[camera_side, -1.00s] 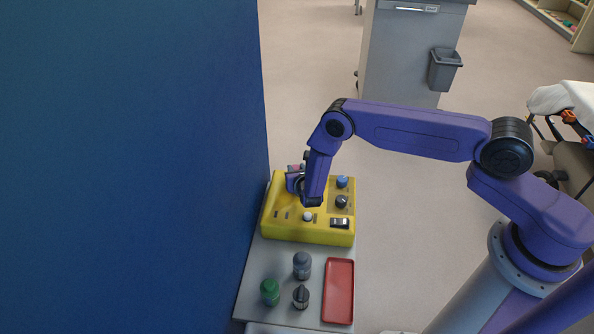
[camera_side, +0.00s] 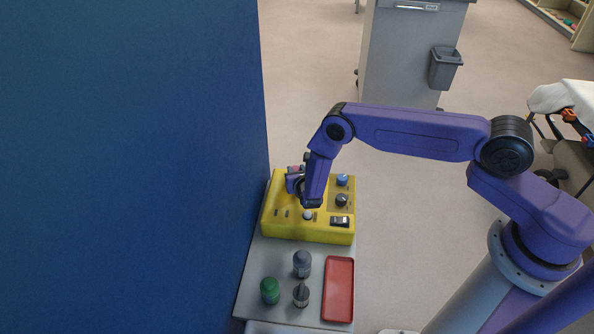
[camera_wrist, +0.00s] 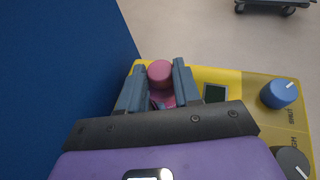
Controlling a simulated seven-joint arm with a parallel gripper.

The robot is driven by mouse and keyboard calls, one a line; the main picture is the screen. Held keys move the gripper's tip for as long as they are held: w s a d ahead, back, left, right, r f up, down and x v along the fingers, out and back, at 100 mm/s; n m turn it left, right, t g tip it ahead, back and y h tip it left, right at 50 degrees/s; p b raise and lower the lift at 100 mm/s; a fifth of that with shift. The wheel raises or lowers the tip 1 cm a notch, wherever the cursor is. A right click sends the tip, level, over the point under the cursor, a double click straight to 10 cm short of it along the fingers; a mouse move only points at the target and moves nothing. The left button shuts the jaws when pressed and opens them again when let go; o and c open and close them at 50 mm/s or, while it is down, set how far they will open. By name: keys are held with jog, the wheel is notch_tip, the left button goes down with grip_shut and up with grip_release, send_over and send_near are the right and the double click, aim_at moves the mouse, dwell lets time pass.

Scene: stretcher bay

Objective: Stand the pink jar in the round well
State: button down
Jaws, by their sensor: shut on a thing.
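The pink jar (camera_wrist: 160,74) is between the two grey fingers of my gripper (camera_wrist: 158,82) in the wrist view, its round top toward the far end. In the side view a little of the jar (camera_side: 293,169) shows behind my gripper (camera_side: 294,182), at the far left part of the yellow console (camera_side: 285,231). My gripper is shut on the jar. The jar's base is hidden, so I cannot tell whether it touches the console. I cannot make out the round well in either view.
The console carries a blue knob (camera_side: 342,180), a black knob (camera_side: 341,200), a white button (camera_side: 308,215) and a rocker switch (camera_side: 340,221). A blue wall (camera_side: 130,160) stands close on the left. A green jar (camera_side: 270,291), two grey items and a red tray (camera_side: 338,290) are in front.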

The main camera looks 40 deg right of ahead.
jog(key=c, duration=1.1)
grip_release()
jog(key=v, duration=1.1)
jog(key=shift+r, duration=0.1)
